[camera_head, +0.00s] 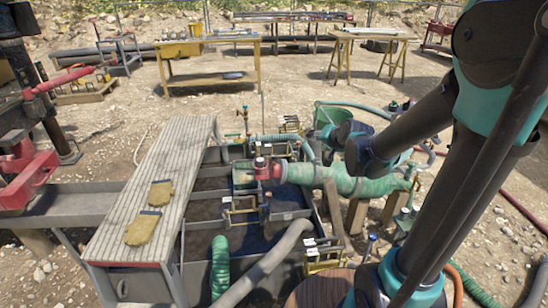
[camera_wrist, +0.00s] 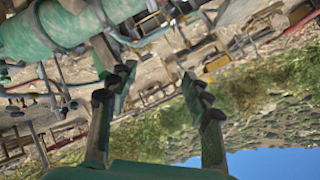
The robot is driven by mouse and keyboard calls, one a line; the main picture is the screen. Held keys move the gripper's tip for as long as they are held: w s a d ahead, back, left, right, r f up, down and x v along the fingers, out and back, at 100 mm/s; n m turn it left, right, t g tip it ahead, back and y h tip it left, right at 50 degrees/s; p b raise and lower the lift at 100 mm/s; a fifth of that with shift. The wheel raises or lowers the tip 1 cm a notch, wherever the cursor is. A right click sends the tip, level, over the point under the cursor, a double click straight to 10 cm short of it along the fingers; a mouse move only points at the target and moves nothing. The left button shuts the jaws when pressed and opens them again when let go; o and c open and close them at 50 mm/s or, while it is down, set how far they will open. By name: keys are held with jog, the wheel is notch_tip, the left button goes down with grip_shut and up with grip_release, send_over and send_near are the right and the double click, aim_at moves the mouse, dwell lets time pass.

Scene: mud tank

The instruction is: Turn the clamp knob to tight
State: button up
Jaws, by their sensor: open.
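My gripper (camera_wrist: 156,88) is open in the wrist view, its two dark fingers spread with nothing between them. In the head view my arm comes in from the right and its end is over the tank's right side; the fingertips cannot be made out there. A green pipe (camera_head: 335,178) runs across the tank, with a red clamp-like fitting (camera_head: 263,170) at its left end. The pipe (camera_wrist: 38,35) also shows at the upper left of the wrist view, apart from the fingers. I cannot tell for sure which part is the clamp knob or how it is set.
The mud tank (camera_head: 315,215) has valves and brass-coloured frames along it. A grated walkway (camera_head: 185,150) with two yellow gloves (camera_head: 148,226) lies left. A grey hose (camera_head: 268,266) and a green hose (camera_head: 220,262) are in front. A yellow table (camera_head: 210,80) stands behind on open gravel.

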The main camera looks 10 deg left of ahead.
jog(key=s+d+f+g+h, duration=0.2)
jog(key=s+d+f+g, duration=0.45)
jog(key=s, duration=0.65)
jog(key=w+a+f+m+t+y, duration=0.1)
jog(key=w+a+f+m+y, duration=0.15)
jog(key=w, duration=0.45)
jog(key=w+a+f+m+y, duration=0.2)
jog(key=w+a+m, duration=0.15)
jog(key=w, duration=0.35)
jog(key=w+a+f+m+t+y, duration=0.1)
jog(key=w+a+f+m+y, duration=0.15)
jog(key=w, duration=0.55)
jog(key=m+t+y, duration=0.2)
jog(key=m+y, duration=0.5)
jog(key=m, duration=0.4)
send_near(274, 156)
jog(key=x, duration=1)
jog(key=shift+w+f, duration=0.1)
jog(key=shift+w, duration=0.1)
